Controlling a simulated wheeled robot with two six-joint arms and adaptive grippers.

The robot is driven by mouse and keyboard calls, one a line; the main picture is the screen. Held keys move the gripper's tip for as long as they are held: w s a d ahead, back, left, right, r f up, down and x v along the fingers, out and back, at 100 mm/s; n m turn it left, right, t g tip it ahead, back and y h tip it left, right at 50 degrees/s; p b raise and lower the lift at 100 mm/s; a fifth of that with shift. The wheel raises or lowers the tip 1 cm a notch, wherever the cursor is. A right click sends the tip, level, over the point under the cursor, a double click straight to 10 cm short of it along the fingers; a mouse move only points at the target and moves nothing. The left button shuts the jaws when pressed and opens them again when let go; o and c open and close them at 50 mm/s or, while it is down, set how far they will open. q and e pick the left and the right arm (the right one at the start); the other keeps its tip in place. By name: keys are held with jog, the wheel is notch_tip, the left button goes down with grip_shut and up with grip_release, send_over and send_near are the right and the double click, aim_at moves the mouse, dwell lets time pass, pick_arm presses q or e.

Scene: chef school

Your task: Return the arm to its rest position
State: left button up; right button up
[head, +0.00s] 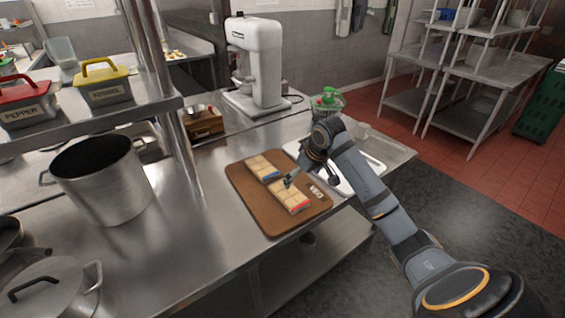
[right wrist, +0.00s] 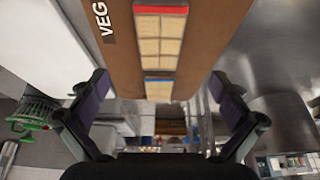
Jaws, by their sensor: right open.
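My right gripper (head: 308,178) is open above the right part of the brown cutting board (head: 247,200). Its arm comes in from the lower right. In the right wrist view the open fingers (right wrist: 160,88) stand wide apart with nothing between them, clear of the board (right wrist: 195,60). A beige segmented block with a red edge (head: 289,199) lies on the board, close to the gripper in the picture. A second one with a blue edge (head: 262,168) lies behind it. My left gripper is not in view.
A steel pot (head: 105,190) and a lidded pan (head: 50,290) stand at the left. A shelf with red (head: 28,108) and yellow (head: 103,88) lidded boxes is above. A white mixer (head: 258,65) and a green basket (head: 327,103) stand behind. The counter left of the board is clear.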

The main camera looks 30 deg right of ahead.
jog(key=shift+n+g, duration=0.3)
jog(key=shift+n, duration=0.1)
jog(key=s+a+f, duration=0.1)
jog(key=a+f, duration=0.1)
jog(key=s+a+f, duration=0.2)
jog(key=f, duration=0.1)
jog(key=s+a+f, duration=0.2)
jog(key=f, duration=0.1)
jog(key=shift+s+f, duration=0.1)
jog(key=shift+s, duration=0.1)
jog(key=s+a+f+m+h, duration=0.1)
jog(key=s+a+f, duration=0.25)
jog(key=s, duration=0.65)
jog(key=s+a+f, duration=0.2)
jog(key=s+a, duration=0.2)
jog(key=s, duration=0.5)
notch_tip(320, 180, down, 27)
jog(key=s+d+g, duration=0.2)
jog(key=d, duration=0.1)
jog(key=s+d+f, duration=0.1)
jog(key=s+f, duration=1.4)
jog(key=s, duration=0.3)
jog(key=shift+s+f+g, duration=0.3)
jog(key=shift+f+g, duration=0.05)
jog(key=shift+g, duration=0.05)
